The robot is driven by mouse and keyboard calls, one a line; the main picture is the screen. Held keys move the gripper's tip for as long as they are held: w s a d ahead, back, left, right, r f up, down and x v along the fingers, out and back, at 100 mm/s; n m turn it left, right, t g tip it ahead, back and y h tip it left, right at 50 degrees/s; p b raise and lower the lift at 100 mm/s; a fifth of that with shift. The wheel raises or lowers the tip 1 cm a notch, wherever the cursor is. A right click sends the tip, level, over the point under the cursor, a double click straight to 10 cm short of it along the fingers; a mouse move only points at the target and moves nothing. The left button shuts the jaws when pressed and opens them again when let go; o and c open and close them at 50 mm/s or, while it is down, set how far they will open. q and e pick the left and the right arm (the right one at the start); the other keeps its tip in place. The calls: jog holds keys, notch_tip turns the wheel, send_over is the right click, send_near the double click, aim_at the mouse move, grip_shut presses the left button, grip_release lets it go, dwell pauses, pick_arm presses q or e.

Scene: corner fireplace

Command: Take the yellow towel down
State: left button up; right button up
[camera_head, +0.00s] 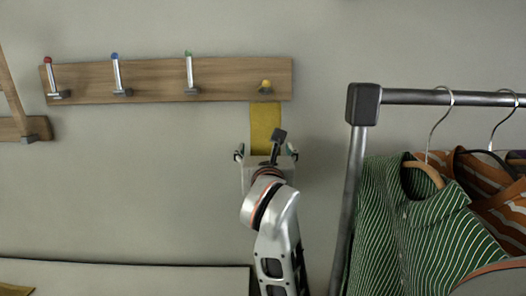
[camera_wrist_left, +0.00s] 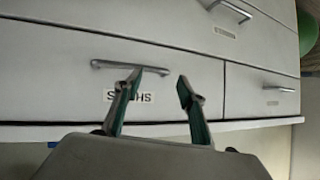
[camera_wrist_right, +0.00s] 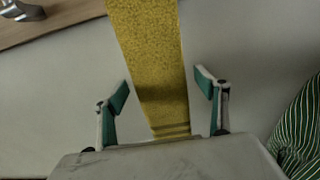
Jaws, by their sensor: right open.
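The yellow towel (camera_head: 265,122) hangs as a narrow strip below the yellow-tipped hook (camera_head: 265,86) at the right end of the wooden rack. My right gripper (camera_head: 266,152) is at the towel's lower part and hides its lower end in the head view. In the right wrist view the towel (camera_wrist_right: 150,50) runs down between the two open fingers of my right gripper (camera_wrist_right: 162,90), with a gap on each side. My left gripper (camera_wrist_left: 157,82) shows only in the left wrist view, open and empty in front of white drawers.
The wooden rack (camera_head: 150,82) also has red-, blue- and green-tipped hooks with nothing on them. A metal clothes rail (camera_head: 355,180) with a green striped shirt (camera_head: 410,220) stands close to the right. A labelled drawer (camera_wrist_left: 70,75) with a metal handle is before my left gripper.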

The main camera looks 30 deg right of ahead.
aim_at(266, 138)
jog(key=shift+s, duration=0.1)
jog(key=shift+c, duration=1.1)
jog(key=c, duration=1.1)
jog(key=shift+r+p, duration=1.3)
jog(key=shift+r, duration=0.2)
pick_arm(q)
jog(key=shift+s+r, duration=0.2)
jog(key=shift+r, duration=1)
pick_arm(e)
jog(key=shift+r, duration=0.1)
